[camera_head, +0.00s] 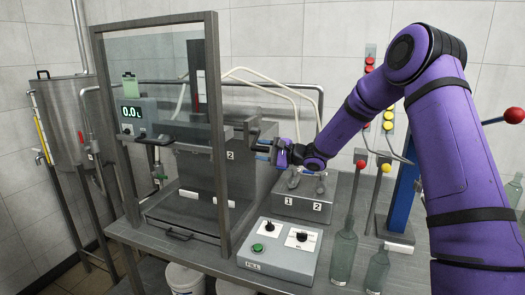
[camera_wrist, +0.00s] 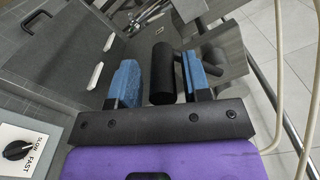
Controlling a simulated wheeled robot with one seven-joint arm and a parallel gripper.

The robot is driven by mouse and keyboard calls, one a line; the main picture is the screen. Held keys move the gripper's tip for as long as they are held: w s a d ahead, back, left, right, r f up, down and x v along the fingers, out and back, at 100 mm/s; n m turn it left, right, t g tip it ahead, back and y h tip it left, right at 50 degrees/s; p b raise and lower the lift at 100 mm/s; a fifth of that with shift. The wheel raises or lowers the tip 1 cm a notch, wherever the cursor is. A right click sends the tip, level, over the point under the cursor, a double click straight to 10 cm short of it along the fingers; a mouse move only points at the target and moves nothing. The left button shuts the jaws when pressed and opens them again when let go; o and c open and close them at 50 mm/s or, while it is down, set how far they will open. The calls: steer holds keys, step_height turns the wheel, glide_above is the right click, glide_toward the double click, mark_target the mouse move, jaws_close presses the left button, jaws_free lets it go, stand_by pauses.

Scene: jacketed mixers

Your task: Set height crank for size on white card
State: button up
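My gripper (camera_head: 266,150) is at the right side of the glass-fronted filling machine, by a crank. In the wrist view its two blue fingers (camera_wrist: 160,88) stand on either side of a black cylindrical crank handle (camera_wrist: 162,74). Narrow gaps show between the fingers and the handle, so it looks open around it. In the head view the crank is partly hidden by my gripper. A small white card (camera_head: 400,247) lies by the blue column's base; no writing on it is readable.
A control box (camera_head: 280,250) marked FILL stands in front, with a green button and black knobs. Glass bottles (camera_head: 342,257) and levers with red and yellow balls (camera_head: 386,168) stand to the right. A display (camera_head: 131,112) reads 0.0 L. A steel tank (camera_head: 70,120) is at left.

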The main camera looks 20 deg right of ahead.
steer(key=shift+r, duration=0.1)
steer(key=v, duration=0.7)
steer(key=shift+d, duration=0.2)
steer(key=shift+s, duration=0.15)
steer(key=s+a+r+n+g+h, duration=0.2)
steer(key=s+a+r+n+g, duration=0.1)
steer(key=s, duration=0.4)
steer(key=s+a+r+n+g+h, duration=0.1)
steer(key=s+a+r+n+g, duration=0.2)
steer(key=s, duration=0.5)
steer(key=s+a+r+n+g+h, duration=0.2)
steer(key=s+r, duration=0.1)
steer(key=s, duration=0.4)
steer(key=s+d+r+n+t+h, duration=0.1)
steer(key=s+d+h, duration=0.3)
steer(key=s, duration=0.7)
steer(key=s+d+r+n+t+h, duration=0.1)
steer(key=s+d+n+h, duration=0.2)
steer(key=s, duration=0.8)
steer(key=d+h, duration=0.2)
steer(key=shift+s+r+t+h, duration=0.25)
steer(key=shift+r+t+h, duration=0.05)
steer(key=shift+r+t, duration=0.1)
